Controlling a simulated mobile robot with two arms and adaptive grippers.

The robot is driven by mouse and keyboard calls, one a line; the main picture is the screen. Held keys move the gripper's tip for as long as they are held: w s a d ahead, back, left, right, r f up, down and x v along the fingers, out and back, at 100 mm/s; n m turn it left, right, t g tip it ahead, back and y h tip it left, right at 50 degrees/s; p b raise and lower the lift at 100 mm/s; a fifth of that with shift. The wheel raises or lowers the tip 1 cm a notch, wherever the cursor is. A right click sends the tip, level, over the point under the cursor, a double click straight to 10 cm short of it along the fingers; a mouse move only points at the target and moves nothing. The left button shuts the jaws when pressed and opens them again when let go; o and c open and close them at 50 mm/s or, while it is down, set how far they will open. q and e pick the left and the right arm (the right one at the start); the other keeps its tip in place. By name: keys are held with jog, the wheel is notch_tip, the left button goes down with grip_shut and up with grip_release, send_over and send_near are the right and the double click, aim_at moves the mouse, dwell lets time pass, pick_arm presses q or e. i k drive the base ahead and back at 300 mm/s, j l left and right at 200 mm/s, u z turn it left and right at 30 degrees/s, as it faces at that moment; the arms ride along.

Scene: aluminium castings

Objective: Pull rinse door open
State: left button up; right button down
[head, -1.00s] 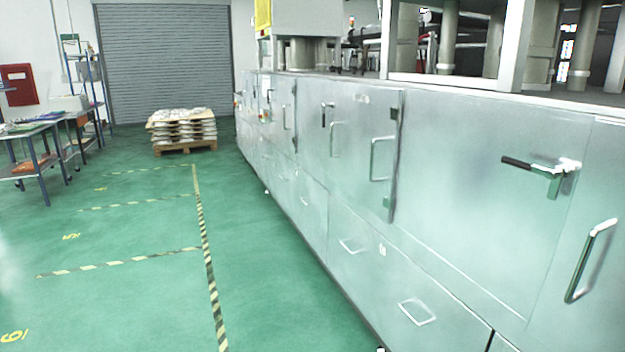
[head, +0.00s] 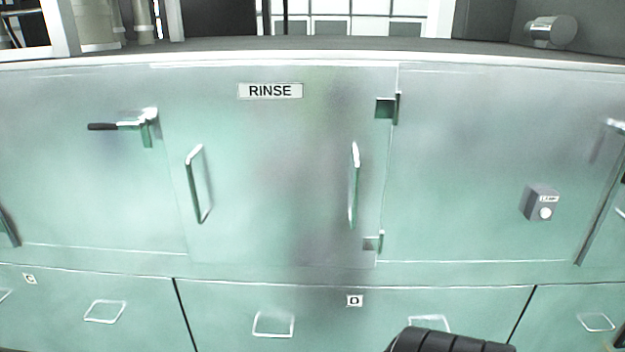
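The rinse door (head: 275,180) is a flat pale metal panel in the middle of the head view, with a "RINSE" label (head: 270,91) near its top. It looks shut, flush with the panels around it. An upright bar handle (head: 194,185) is near its left edge, and another bar handle (head: 354,185) is near its right edge. Hinge blocks (head: 386,108) sit at its right edge. A latch with a black lever grip (head: 102,127) is just left of the door, its lever lying level. Neither of my grippers is in view.
Drawer fronts with loop handles (head: 273,324) run below the door. A grey button box (head: 541,202) is on the panel to the right. A ledge (head: 330,45) runs along the top. A dark ribbed part, seemingly of my own arm, shows at the bottom edge.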

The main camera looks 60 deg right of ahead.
aim_at(271, 163)
jog(key=z, duration=1.65)
